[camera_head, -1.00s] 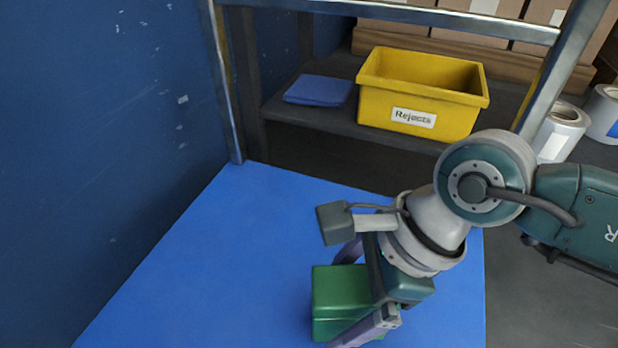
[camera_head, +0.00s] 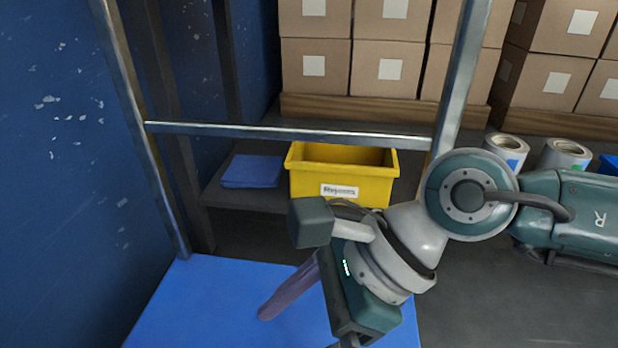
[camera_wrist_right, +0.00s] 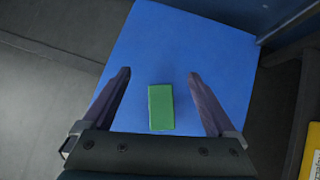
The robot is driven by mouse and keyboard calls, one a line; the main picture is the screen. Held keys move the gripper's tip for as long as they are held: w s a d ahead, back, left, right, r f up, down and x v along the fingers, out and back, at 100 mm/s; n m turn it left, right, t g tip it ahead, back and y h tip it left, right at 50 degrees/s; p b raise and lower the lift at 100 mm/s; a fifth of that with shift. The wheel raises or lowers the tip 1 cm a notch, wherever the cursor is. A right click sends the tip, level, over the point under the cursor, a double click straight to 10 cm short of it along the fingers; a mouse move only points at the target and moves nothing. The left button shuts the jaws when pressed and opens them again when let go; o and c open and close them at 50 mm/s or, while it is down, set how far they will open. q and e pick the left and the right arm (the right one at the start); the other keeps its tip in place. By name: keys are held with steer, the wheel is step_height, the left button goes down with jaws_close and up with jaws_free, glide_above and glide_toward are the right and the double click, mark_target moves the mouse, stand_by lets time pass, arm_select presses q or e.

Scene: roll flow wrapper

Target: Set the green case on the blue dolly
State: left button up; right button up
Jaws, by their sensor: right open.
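The green case (camera_wrist_right: 161,107) stands on the flat blue dolly (camera_wrist_right: 185,45) in the right wrist view, between and below my right gripper's two fingers (camera_wrist_right: 160,88). The fingers are wide apart, with a gap on each side of the case. In the head view the blue dolly (camera_head: 215,300) shows at the bottom, and my right gripper (camera_head: 300,315) is above it. The case is out of sight in the head view. My left gripper is in neither view.
A metal frame post (camera_head: 140,130) and a crossbar (camera_head: 290,133) stand behind the dolly. Beyond are a yellow "Rejects" bin (camera_head: 305,185) and folded blue cloth (camera_head: 252,171) on a shelf. A blue wall (camera_head: 60,180) is at left.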

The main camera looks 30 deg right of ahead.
steer(key=w+a+r+m+t+y, duration=0.2)
steer(key=a+r+m+t+y, duration=0.15)
steer(key=r, duration=0.35)
steer(key=w+a+r+m+t+y, duration=0.25)
steer(key=a+r+m, duration=0.2)
steer(key=r, duration=0.25)
steer(key=w+d+r+m+t+h, duration=0.4)
steer(key=d+r+m+t+h, duration=0.4)
steer(key=m, duration=0.8)
steer(key=s+d+f+m+g+h, duration=0.2)
steer(key=s+d+f+m+h, duration=0.15)
steer(key=d+f+m, duration=0.45)
steer(key=s+d+f+m+g+h, duration=0.2)
steer(key=d+f+m+h, duration=0.3)
steer(key=m, duration=0.5)
steer(key=s+a+f+m+g+y, duration=0.1)
steer(key=s+f+m+g, duration=0.2)
steer(key=s, duration=0.4)
steer(key=s+a+f+m+g+y, duration=0.1)
steer(key=s+f+m+g+y, duration=0.1)
steer(key=s+g, duration=0.3)
steer(key=s+f+m, duration=0.1)
steer(key=s, duration=0.2)
steer(key=shift+g, duration=0.3)
